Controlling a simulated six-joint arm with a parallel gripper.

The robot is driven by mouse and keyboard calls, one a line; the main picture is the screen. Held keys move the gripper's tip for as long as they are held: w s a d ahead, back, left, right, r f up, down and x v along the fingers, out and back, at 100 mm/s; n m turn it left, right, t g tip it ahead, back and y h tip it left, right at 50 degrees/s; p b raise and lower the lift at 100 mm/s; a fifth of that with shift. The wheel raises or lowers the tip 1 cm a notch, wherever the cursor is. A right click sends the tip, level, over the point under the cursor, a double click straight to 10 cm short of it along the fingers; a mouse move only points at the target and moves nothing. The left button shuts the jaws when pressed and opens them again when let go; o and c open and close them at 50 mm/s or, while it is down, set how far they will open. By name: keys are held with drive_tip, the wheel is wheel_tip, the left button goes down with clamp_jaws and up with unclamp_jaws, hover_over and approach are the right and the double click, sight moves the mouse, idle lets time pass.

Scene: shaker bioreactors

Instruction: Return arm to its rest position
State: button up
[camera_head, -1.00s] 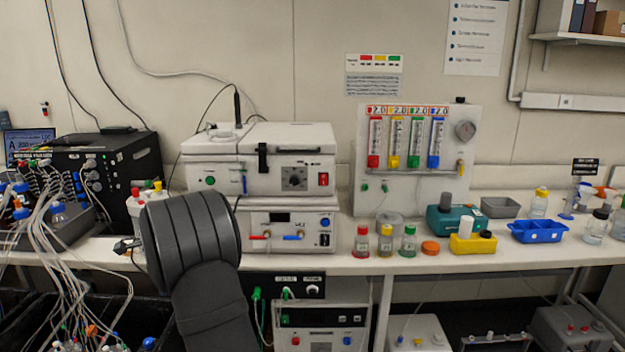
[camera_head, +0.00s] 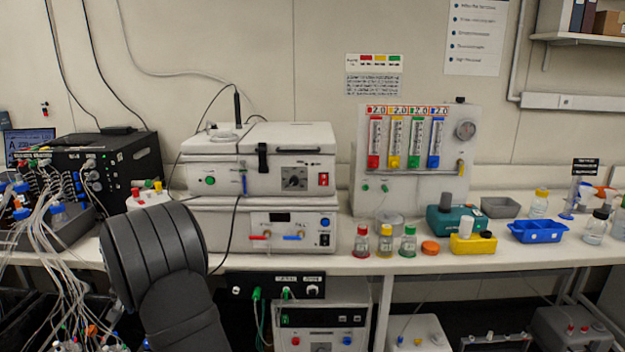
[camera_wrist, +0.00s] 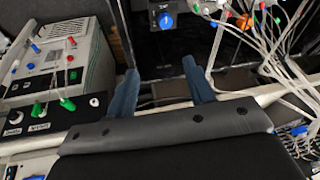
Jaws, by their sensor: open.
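My arm shows at the lower left of the head view, a dark ribbed link in front of the bench; my gripper itself is hidden there. In the wrist view my gripper (camera_wrist: 164,92) is open, its two blue-grey fingers spread apart with nothing between them. The fingers point toward the dark area below the bench edge. A blue-knobbed fitting (camera_wrist: 165,20) lies beyond the fingertips, apart from them.
Bundled clear tubes (camera_head: 45,235) hang left of my arm. Stacked white instruments (camera_head: 262,225) stand behind and right of it. Three capped bottles (camera_head: 385,241), a teal device (camera_head: 450,222) and a blue tray (camera_head: 538,231) stand farther right.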

drive_tip(key=w+a+f+n, duration=0.1)
drive_tip(key=f, duration=0.5)
drive_tip(key=w+a+f+n, duration=0.1)
drive_tip(key=w+a+f, duration=0.1)
drive_tip(key=f, duration=0.3)
drive_tip(key=w+a+f+n, duration=0.1)
drive_tip(key=f, duration=0.5)
drive_tip(key=shift+w+a+f+n, duration=0.25)
drive_tip(key=shift+a+f+n, duration=0.05)
drive_tip(key=shift+a+f, duration=0.1)
drive_tip(key=shift+a+r+m+t+h, duration=0.1)
drive_tip(key=shift+m+t+h, duration=0.15)
drive_tip(key=shift+m, duration=0.6)
drive_tip(key=shift+a+m+t+h, duration=0.15)
drive_tip(key=shift+m+h, duration=0.2)
drive_tip(key=shift+m, duration=0.5)
drive_tip(key=shift+d, duration=0.1)
drive_tip(key=shift+d+n+y, duration=0.15)
drive_tip(key=shift+n+y, duration=0.35)
drive_tip(key=shift+n, duration=1)
drive_tip(key=v, duration=0.8)
drive_tip(key=shift+w, duration=0.15)
